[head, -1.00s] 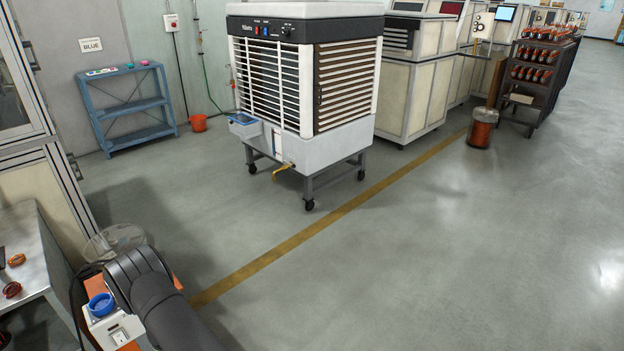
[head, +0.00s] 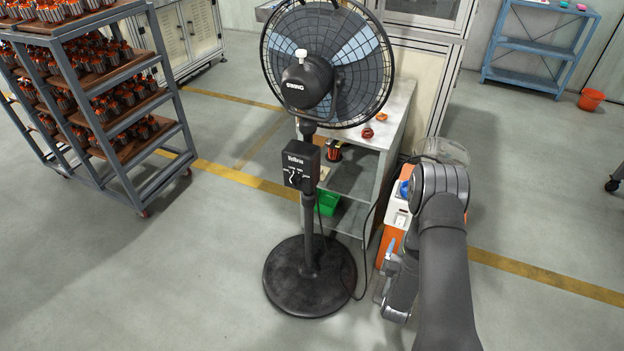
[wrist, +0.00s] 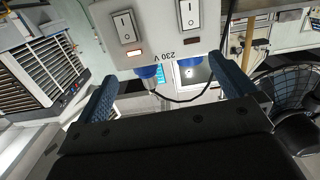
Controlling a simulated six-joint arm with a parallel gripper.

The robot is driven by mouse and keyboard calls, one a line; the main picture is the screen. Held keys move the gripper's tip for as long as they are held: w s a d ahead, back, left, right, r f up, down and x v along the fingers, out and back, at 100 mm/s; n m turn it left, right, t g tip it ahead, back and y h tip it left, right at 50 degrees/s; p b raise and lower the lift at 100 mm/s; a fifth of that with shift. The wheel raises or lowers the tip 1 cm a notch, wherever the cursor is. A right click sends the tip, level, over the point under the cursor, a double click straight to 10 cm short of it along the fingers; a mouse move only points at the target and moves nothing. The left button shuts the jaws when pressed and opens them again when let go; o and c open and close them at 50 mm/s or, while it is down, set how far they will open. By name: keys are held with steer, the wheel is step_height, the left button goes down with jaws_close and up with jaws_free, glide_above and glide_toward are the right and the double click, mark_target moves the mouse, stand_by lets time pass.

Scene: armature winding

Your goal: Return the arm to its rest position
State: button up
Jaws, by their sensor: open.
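My arm (head: 445,265) stands at the right of the head view, its dark links bent beside an orange and white socket box. My gripper (wrist: 168,72) shows in the wrist view with its two blue fingers wide apart and nothing held between them. Beyond the fingers is the white face of the socket box (wrist: 157,40), marked 230 V, with two switches and two blue sockets. A pale piece sits at the left socket; I cannot tell whether it is a plug. In the head view the fingers are partly hidden beside the arm.
A pedestal fan (head: 310,175) stands close to the left of my arm, a black cable running from its base area towards the box. Behind it is a metal table (head: 395,105) with shelves. A loaded rack (head: 110,165) is at the left. Open floor lies in front.

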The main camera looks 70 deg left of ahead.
steer(key=s+a+r, duration=0.2)
steer(key=s+a, duration=0.2)
steer(key=s, duration=0.3)
steer(key=s+a+r+t+y, duration=0.15)
steer(key=s+a, duration=0.25)
steer(key=s, duration=0.4)
steer(key=s+a+r, duration=0.3)
steer(key=s+a, duration=0.1)
steer(key=s, duration=0.3)
steer(key=s+d+r, duration=0.2)
steer(key=s, duration=1.3)
steer(key=s+d+r, duration=0.2)
steer(key=s+d, duration=0.1)
steer(key=s, duration=1.1)
steer(key=f+x, duration=0.1)
steer(key=x, duration=0.8)
steer(key=shift+a+m+g+h, duration=0.3)
steer(key=shift+a+g+h, duration=0.15)
steer(key=shift+a, duration=0.05)
steer(key=shift+w, duration=0.1)
steer(key=v, duration=1)
